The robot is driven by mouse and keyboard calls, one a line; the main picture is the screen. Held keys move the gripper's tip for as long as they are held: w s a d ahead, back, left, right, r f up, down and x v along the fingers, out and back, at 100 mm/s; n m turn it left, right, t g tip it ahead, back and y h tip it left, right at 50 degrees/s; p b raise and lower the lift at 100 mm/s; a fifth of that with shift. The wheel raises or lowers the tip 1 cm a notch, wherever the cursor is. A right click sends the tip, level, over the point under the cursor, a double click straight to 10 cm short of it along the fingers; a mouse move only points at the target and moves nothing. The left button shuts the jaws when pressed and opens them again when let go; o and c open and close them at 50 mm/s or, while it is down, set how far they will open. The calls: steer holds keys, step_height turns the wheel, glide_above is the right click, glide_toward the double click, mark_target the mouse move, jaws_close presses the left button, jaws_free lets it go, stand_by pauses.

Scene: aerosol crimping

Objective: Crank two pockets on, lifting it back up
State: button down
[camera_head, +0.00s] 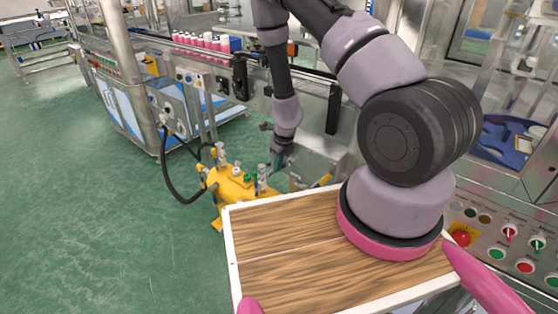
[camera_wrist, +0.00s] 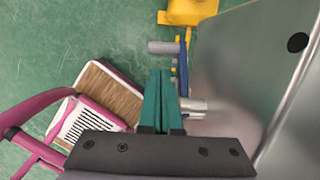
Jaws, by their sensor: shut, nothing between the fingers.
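In the wrist view my gripper (camera_wrist: 160,72) is shut, its two teal fingers together with nothing between them. Just right of the fingers is a crank with a blue arm (camera_wrist: 183,72). A grey cylindrical handle (camera_wrist: 163,47) sticks out to the left at the arm's upper end, just beyond my fingertips. A bright metal shaft (camera_wrist: 193,104) shows at its lower end, partly behind the fingers. I cannot tell whether the fingers touch the crank. In the head view my gripper (camera_head: 279,160) is low beside the machine; the crank is not clear there.
A yellow unit (camera_head: 232,186) with fittings and a black hose stands on the floor left of my gripper. A grey metal panel (camera_wrist: 235,65) is close on the right in the wrist view. Pink and white cans (camera_head: 208,41) line the conveyor behind. Green floor is open at left.

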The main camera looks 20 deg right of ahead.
steer(key=shift+w+a+f, duration=0.15)
steer(key=shift+w+f, duration=0.05)
steer(key=shift+f, duration=0.9)
steer(key=shift+w+a+f, duration=0.1)
steer(key=shift+w+f, duration=0.05)
steer(key=shift+f, duration=0.95)
